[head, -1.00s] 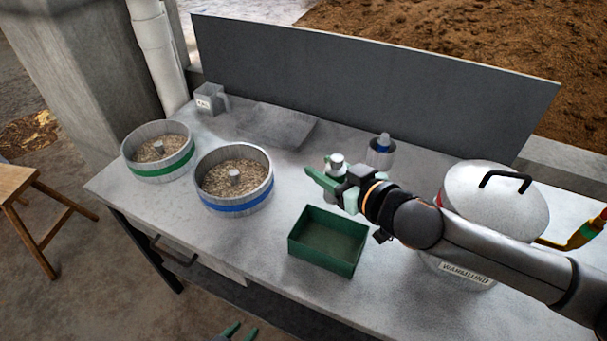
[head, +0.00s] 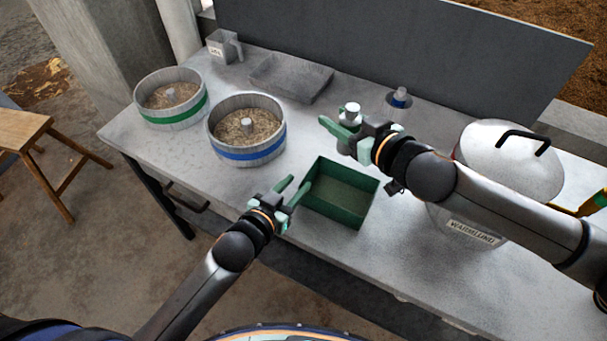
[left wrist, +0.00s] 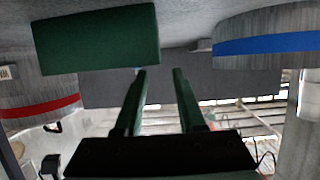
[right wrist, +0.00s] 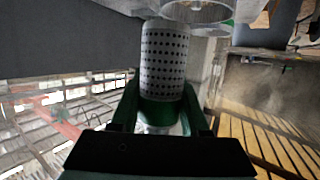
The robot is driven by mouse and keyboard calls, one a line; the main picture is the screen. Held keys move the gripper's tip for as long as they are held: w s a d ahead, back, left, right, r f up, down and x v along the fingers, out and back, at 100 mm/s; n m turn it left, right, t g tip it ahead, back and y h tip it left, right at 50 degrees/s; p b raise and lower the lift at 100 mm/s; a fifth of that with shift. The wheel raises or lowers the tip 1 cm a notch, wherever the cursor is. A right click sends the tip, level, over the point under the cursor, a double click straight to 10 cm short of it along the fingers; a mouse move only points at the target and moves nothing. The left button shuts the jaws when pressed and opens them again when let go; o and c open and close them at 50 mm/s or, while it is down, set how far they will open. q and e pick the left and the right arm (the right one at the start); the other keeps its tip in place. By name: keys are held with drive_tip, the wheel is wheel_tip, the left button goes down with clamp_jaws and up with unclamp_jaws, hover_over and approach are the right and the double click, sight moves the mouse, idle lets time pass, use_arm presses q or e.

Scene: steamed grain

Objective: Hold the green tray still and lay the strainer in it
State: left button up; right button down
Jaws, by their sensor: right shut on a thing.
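The green tray (head: 357,215) is an empty open box near the table's front edge in the head view. Its side also shows in the left wrist view (left wrist: 95,40). My left gripper (head: 294,187) is open and empty beside the tray's left end, its fingers apart; whether a finger touches the tray I cannot tell. The strainer (right wrist: 165,58) is a grey cylinder full of small holes. My right gripper (head: 336,135) is shut on it and holds it above the table behind the tray. The strainer's top shows in the head view (head: 351,111); the gripper hides its lower part.
Two round grain-filled pans stand at the left, one with a blue band (head: 247,155) and one with a green band (head: 172,120). A large lidded pot (head: 510,165) stands at the right. A shallow grey tray (head: 290,78) and a small cup (head: 398,100) stand behind.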

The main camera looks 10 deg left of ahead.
sight(309, 172)
use_arm(q)
drive_tip(key=x, duration=0.7)
drive_tip(key=shift+w+f, duration=0.1)
drive_tip(key=shift+c, duration=0.4)
clamp_jaws()
idle(0.9)
